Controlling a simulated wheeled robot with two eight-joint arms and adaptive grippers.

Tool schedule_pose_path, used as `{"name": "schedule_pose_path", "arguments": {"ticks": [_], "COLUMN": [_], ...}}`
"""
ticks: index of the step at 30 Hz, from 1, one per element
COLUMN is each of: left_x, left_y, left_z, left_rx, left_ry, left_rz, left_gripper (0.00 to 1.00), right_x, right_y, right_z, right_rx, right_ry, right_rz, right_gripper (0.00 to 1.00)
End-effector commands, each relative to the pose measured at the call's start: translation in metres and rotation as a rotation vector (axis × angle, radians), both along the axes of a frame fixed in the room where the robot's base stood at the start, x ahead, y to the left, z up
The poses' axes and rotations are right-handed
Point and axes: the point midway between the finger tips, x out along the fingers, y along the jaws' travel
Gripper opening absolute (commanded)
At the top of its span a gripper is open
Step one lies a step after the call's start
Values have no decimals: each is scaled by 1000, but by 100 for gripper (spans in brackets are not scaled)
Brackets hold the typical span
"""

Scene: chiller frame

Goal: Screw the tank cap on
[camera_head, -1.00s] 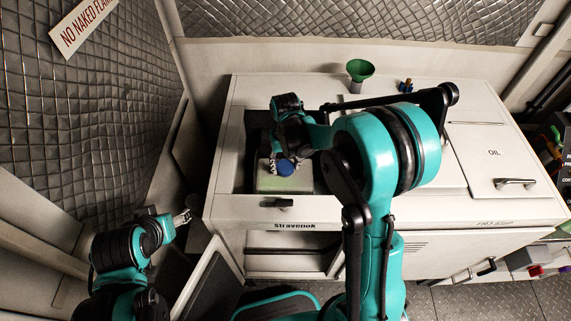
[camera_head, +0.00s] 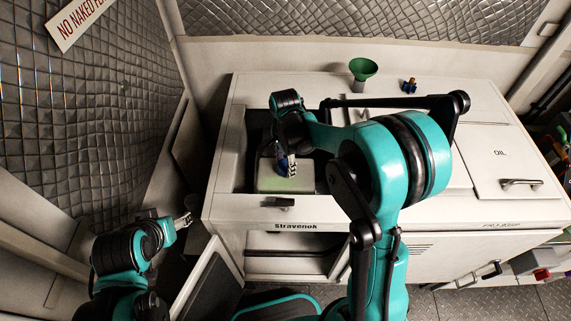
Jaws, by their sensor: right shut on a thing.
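The tank (camera_head: 270,184) is a pale box in the open recess of the white cabinet, with a greenish patch on its top. The blue cap (camera_head: 281,164) is at the tank's top, mostly hidden by my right gripper. My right gripper (camera_head: 287,167) reaches down into the recess from above and is shut on the cap. I cannot tell whether the cap touches the tank's neck, which is hidden. My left gripper (camera_head: 186,220) is away from the tank, at the cabinet's left front corner, too small to read.
A green funnel (camera_head: 363,69) and a small blue-and-orange item (camera_head: 409,86) are at the cabinet's back. A closed OIL lid (camera_head: 497,150) is on the right. The recess walls are close around my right gripper. An open door (camera_head: 212,285) stands at the lower left.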

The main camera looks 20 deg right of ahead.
Motion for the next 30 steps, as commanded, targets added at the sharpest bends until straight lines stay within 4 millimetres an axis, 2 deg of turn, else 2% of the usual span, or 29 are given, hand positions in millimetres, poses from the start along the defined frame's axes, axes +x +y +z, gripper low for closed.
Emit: {"name": "schedule_pose_path", "arguments": {"ticks": [4, 5, 6, 17, 30], "left_x": [0, 0, 0, 0, 0], "left_y": [0, 0, 0, 0, 0], "left_z": [0, 0, 0, -1, -10], "left_rx": [0, 0, 0, 0, 0], "left_ry": [0, 0, 0, 0, 0], "left_rz": [0, 0, 0, 0, 0], "left_gripper": [59, 59, 59, 59, 59], "right_x": [0, 0, 0, 0, -2], "right_y": [0, 0, 0, 0, -3], "right_z": [0, 0, 0, 0, -1], "right_rx": [0, 0, 0, 0, 0], "right_ry": [-1, -1, -1, 0, 0], "right_rz": [2, 2, 2, 50, 784], "right_gripper": [14, 56, 65, 65, 65]}}
